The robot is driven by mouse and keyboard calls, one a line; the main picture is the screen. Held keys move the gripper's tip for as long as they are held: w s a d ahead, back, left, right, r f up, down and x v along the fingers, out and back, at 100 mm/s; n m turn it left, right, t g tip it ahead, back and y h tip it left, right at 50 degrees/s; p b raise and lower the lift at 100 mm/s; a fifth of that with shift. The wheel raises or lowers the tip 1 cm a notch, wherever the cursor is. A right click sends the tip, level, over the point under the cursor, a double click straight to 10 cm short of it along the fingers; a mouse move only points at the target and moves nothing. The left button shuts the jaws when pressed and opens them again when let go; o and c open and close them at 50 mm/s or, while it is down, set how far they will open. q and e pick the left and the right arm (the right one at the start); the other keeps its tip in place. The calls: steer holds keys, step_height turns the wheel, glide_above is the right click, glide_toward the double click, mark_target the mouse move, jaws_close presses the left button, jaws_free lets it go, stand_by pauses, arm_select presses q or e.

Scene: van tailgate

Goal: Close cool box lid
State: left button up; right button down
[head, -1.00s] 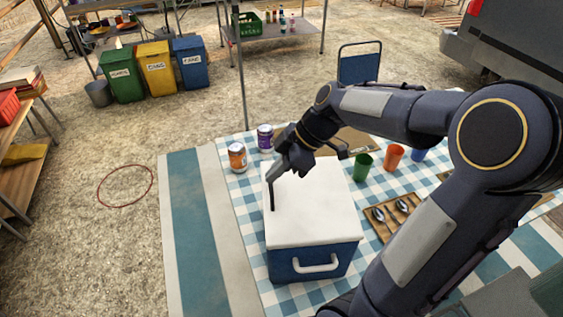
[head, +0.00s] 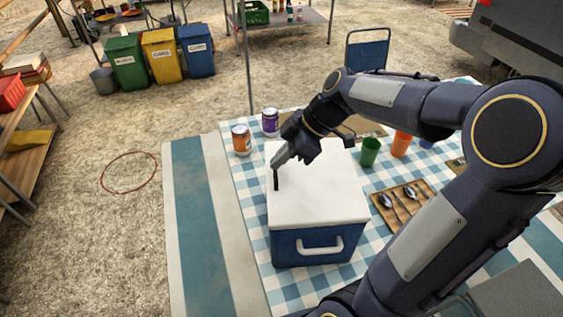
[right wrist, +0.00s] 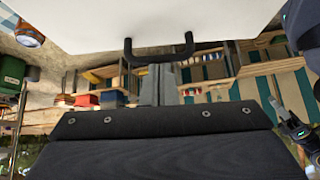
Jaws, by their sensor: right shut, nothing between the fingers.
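The cool box (head: 295,252) has a blue body with a pale front handle and stands on the checked cloth. Its white lid (head: 322,200) lies over the top, and I see no gap at the front edge. A dark bar handle (head: 276,181) stands up from the lid's left part. My right gripper (head: 277,162) is shut and empty, just above and behind this handle; I cannot tell whether it touches.
An orange-labelled can (head: 241,140) and a purple can (head: 270,122) stand behind the box. Green (head: 370,152) and orange (head: 401,144) cups and a wooden tray with spoons (head: 404,203) are to its right. The striped mat (head: 205,225) at left is clear.

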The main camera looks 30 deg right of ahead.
mark_target(299, 176)
steer(key=shift+s+f, duration=0.2)
steer(key=shift+f, duration=0.4)
steer(key=p+v, duration=0.3)
steer(key=v, duration=0.5)
steer(key=shift+w+r, duration=0.25)
steer(key=shift+r, duration=0.2)
steer(key=shift+a, duration=0.15)
